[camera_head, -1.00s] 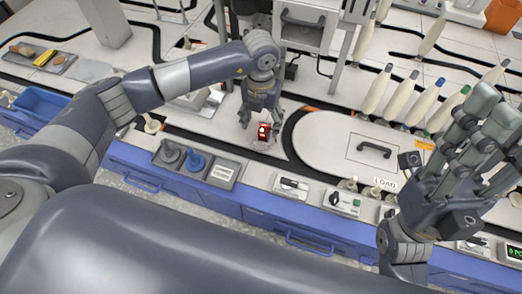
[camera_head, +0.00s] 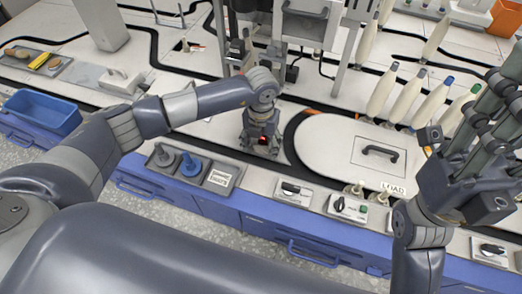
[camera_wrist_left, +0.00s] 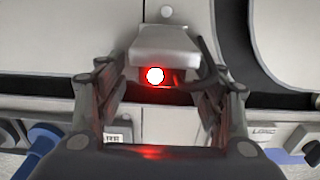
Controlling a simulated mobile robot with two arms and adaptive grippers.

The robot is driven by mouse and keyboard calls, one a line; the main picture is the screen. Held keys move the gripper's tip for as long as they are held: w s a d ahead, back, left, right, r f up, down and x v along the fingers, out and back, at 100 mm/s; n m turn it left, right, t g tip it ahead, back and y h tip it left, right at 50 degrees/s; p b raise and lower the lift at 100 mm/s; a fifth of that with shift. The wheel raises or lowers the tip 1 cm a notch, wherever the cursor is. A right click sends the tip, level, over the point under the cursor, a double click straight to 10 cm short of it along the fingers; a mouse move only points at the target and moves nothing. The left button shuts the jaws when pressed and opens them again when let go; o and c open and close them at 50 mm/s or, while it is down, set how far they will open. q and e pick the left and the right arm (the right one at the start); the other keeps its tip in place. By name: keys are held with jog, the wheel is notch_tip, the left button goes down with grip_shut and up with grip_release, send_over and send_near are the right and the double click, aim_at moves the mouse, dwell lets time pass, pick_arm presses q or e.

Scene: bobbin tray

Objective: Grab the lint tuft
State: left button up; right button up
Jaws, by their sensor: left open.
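My left gripper (camera_head: 260,147) is open and points down at the white worktop, left of the round LOAD plate. In the left wrist view its two fingers stand either side of a small grey metal housing (camera_wrist_left: 166,45) with a glowing red lamp (camera_wrist_left: 155,75). I cannot tell whether the fingers touch the housing. I cannot make out a lint tuft in either view; it may be small or hidden by the gripper. My right gripper (camera_head: 490,130) is raised at the right edge, partly cut off, and its opening is unclear.
The LOAD plate (camera_head: 330,150) has a black handle. Several cream bobbins (camera_head: 408,100) stand behind it. A grey tray (camera_head: 217,177) with dark and blue knobs lies left of the gripper. Switch boxes (camera_head: 346,208) line the front edge. A blue bin (camera_head: 42,112) is far left.

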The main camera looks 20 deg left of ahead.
pick_arm(q)
jog(key=c, duration=0.8)
jog(key=shift+r, duration=0.15)
jog(key=shift+c, duration=0.2)
